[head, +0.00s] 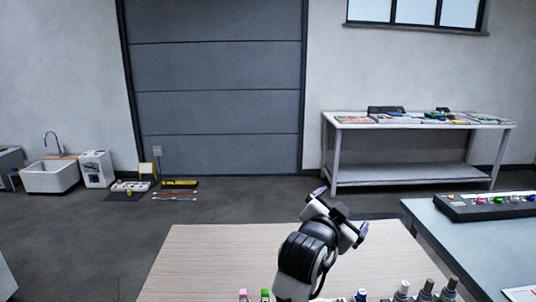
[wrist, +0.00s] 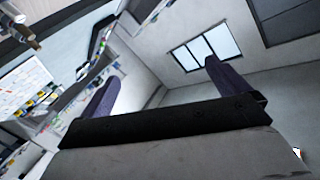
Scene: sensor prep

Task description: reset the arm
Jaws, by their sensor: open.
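My gripper (head: 341,212) is raised above the far part of the wooden table (head: 215,255) in the head view. Its two fingers are spread wide apart with nothing between them. The wrist view is tilted and shows the same open gripper (wrist: 161,84), with a dark finger on each side and the wall and window beyond. My arm hides part of the table and some of the items at its near edge.
Small bottles (head: 402,291) and colored items stand along the table's near edge. A blue-grey bench (head: 450,235) with a dark rack (head: 487,206) is at right. A white workbench (head: 400,128) stands by the back wall. The table's left half looks clear.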

